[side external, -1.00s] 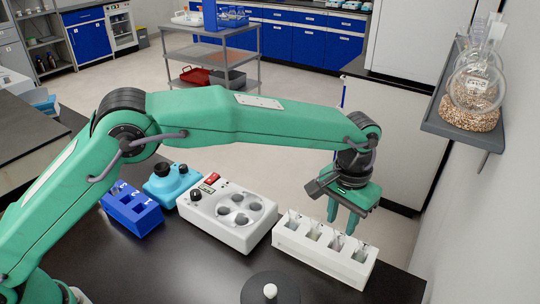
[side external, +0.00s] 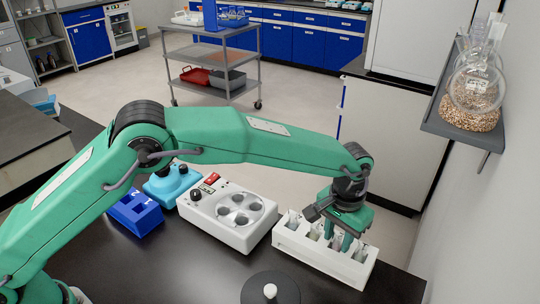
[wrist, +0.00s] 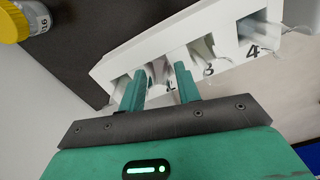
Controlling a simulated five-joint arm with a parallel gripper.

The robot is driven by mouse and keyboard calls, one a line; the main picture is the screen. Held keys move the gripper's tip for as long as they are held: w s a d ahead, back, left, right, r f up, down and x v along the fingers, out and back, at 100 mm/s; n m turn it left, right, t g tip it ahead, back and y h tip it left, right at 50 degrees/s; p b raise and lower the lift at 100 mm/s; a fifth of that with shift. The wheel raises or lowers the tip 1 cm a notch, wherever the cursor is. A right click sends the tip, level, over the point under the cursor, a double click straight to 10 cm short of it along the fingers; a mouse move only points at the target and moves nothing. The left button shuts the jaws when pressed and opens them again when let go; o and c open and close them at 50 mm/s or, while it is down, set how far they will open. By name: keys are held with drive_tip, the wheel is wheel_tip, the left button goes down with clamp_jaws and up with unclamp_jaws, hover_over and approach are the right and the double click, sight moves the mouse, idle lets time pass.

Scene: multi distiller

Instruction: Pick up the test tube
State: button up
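A white rack (side external: 318,268) with numbered slots stands on the black bench, holding several clear test tubes. One test tube (side external: 293,219) shows clearly at the rack's left end. My gripper (side external: 338,240) is low over the middle of the rack, pointing down. In the wrist view, my gripper (wrist: 161,70) has its two green fingers apart, reaching to the rack (wrist: 130,58) at the slots left of number 3. The fingers partly hide the tubes there, and I cannot tell whether they touch one. Another test tube (wrist: 205,47) shows by number 3.
A white device with round plates (side external: 225,218) stands left of the rack. A blue numbered holder (side external: 136,216) and a light-blue device (side external: 172,184) are farther left. A dark disc with a white knob (side external: 270,291) is in front. A yellow-capped container (wrist: 12,24) shows in the wrist view.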

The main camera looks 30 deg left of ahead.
idle(0.4)
clamp_jaws()
drive_tip(key=shift+r, duration=0.1)
drive_tip(key=shift+r, duration=5)
